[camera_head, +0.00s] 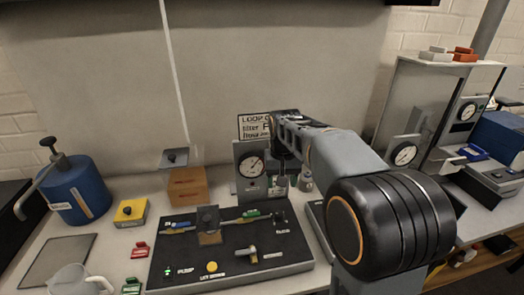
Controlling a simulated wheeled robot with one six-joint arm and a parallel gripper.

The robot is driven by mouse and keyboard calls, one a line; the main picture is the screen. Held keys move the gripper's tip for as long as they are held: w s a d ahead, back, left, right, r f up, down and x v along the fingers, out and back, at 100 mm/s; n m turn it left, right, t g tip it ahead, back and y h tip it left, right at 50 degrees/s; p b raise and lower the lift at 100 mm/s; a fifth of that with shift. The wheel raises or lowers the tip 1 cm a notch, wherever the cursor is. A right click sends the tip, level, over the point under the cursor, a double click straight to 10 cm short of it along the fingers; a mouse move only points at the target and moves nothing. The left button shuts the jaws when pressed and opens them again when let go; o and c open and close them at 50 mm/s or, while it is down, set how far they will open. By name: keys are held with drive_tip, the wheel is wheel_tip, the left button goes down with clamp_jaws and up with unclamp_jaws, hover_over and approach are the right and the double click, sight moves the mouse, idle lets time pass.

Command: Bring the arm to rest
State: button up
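My arm reaches in from the right front, with its large dark joint nearest the camera. My gripper (282,165) is at the far end of the arm, pointing down in front of the gauge panel (246,178) with a round white dial. The fingertips are small, dark and partly merged with things behind them, so I cannot tell whether they are open or holding anything. A small metal cylinder (305,181) stands just right of the gripper. The black control board (232,264) lies below and in front of the gripper, with valves and levers on it.
A blue pump canister (80,190), a yellow box (130,212), a brown block (187,187) and a clear jug (78,280) stand on the left. A tall glass cabinet (415,100) and a second gauge (403,154) stand right, behind my arm. A sign (254,125) is behind the gripper.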

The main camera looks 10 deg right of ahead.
drive_tip(key=s+f+n+t, duration=0.1)
drive_tip(key=s+f+t, duration=0.2)
drive_tip(key=s, duration=1.4)
drive_tip(key=shift+t, duration=0.5)
drive_tip(key=shift+f, duration=0.15)
idle(1.0)
